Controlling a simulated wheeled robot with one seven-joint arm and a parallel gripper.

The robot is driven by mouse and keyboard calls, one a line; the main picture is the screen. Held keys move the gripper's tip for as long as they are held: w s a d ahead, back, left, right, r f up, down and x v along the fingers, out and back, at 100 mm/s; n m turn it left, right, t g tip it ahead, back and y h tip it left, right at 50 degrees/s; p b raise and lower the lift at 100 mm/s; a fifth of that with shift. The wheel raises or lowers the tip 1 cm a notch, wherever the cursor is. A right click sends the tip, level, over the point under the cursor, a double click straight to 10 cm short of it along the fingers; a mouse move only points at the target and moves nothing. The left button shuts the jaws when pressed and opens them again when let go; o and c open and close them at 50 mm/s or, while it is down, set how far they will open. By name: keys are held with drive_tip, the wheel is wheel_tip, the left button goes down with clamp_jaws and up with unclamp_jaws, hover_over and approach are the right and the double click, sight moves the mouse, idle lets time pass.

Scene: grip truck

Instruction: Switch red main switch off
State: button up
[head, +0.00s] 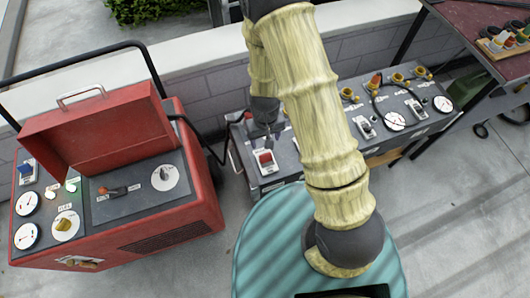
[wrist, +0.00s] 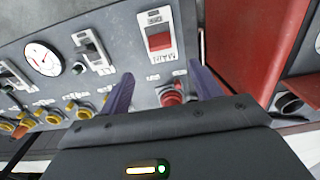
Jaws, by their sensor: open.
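The red main switch (head: 265,157) is a red rocker on a white plate at the left end of the grey panel box (head: 285,174). In the wrist view the red rocker (wrist: 159,40) sits above the fingertips, beside a label that reads MAIN. My gripper (head: 268,140) is open and empty, close over the panel near the switch. In the wrist view my gripper (wrist: 162,76) has its two dark fingers apart, with the switch plate beyond them. I cannot tell whether a finger touches the panel, or which way the rocker is tilted.
A red round button (wrist: 171,95) lies between the fingers in the wrist view. Dials, grey switches and yellow connectors (head: 397,78) line the panel to the right. A red machine (head: 165,215) with an open lid stands left. A dark red table (head: 480,35) stands right.

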sight(265, 155)
wheel_tip(265, 155, down, 11)
drive_tip(key=shift+r, duration=0.1)
idle(0.4)
drive_tip(key=c, duration=1)
